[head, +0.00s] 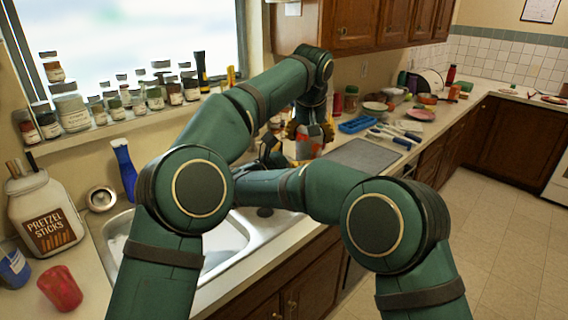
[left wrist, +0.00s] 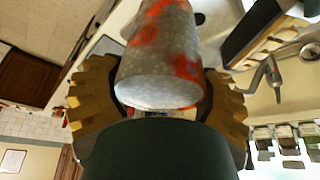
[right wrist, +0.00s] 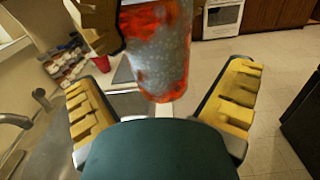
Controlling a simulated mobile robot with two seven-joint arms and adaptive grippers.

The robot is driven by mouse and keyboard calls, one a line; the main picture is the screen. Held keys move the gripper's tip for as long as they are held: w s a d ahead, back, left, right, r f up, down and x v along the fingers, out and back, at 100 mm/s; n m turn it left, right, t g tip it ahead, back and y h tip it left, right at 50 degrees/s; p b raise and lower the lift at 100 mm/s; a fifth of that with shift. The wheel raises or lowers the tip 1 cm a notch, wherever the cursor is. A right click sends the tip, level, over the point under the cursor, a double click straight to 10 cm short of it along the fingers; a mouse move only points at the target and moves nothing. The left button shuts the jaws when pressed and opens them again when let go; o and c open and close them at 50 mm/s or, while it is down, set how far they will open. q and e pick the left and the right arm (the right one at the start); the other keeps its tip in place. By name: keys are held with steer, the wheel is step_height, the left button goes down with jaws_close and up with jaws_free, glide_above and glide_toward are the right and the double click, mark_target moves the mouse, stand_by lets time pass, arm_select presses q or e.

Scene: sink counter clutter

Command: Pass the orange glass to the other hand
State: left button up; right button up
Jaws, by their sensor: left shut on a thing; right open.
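The orange glass (head: 307,146), mottled grey and orange, is held above the counter by the sink. My left gripper (head: 308,130) is shut on it from above; the left wrist view shows the glass (left wrist: 160,60) between its yellow-padded fingers (left wrist: 160,105). My right gripper (head: 270,156) is open beside the glass, on its left in the head view. In the right wrist view the glass (right wrist: 162,55) stands ahead of the wide-spread fingers (right wrist: 163,108), around the gap between them. Whether either finger touches it cannot be told. My arms hide part of the sink.
The sink (head: 232,240) lies below my arms. A red cup (head: 62,288), a blue cup (head: 14,268), a pretzel jar (head: 44,212) and a blue bottle (head: 124,168) stand at left. A blue tray (head: 357,124), utensils and dishes lie on the counter at right.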

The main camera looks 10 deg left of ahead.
mark_target(301, 155)
steer(key=shift+x, duration=1.9)
steer(key=shift+c, duration=0.3)
steer(key=c, duration=1.3)
arm_select(q)
steer(key=o, duration=1.3)
steer(key=shift+c, duration=0.2)
steer(key=shift+r, duration=0.1)
